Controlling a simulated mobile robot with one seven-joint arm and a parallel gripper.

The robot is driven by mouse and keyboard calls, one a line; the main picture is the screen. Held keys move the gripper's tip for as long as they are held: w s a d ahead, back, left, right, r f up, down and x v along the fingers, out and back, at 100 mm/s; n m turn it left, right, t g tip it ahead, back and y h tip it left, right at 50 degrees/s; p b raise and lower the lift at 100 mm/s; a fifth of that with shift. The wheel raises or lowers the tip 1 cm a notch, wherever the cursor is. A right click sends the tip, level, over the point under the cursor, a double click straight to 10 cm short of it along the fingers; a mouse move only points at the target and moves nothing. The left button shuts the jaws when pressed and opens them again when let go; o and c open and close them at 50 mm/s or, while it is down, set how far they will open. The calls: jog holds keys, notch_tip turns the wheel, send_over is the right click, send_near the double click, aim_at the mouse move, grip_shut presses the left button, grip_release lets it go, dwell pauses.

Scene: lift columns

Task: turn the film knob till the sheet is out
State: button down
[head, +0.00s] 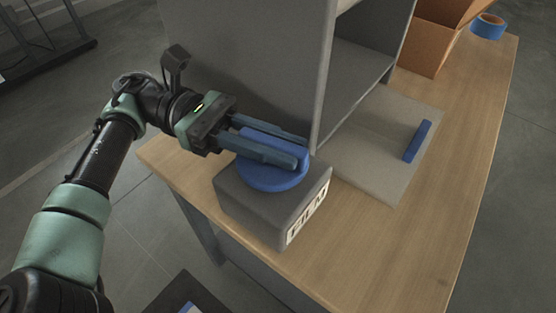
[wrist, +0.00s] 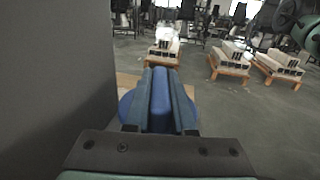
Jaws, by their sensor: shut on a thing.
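The film knob (head: 264,182) is a blue round dial with a raised grip bar, on top of a grey box (head: 256,212) labelled FILM. My gripper (head: 300,153) comes from the left and is shut on the knob's grip bar. In the wrist view the bar of the knob (wrist: 160,108) sits between my two fingers (wrist: 160,90), with the blue disc showing on both sides. A pale translucent sheet (head: 372,150) with a blue bar (head: 417,141) along its far right edge lies on the table, extending out from the grey cabinet's opening. Its left end is hidden by the cabinet wall.
The tall grey cabinet (head: 245,65) stands right behind the knob box, close to my gripper. An open cardboard box (head: 432,45) and a blue tape roll (head: 488,26) are at the back of the wooden table (head: 440,240). The table's front right is clear.

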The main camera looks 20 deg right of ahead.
aim_at(279, 143)
jog(key=shift+b, duration=0.35)
jog(key=c, duration=0.8)
grip_release()
jog(key=shift+o, duration=0.2)
notch_tip(279, 143, up, 10)
jog(key=p, duration=0.5)
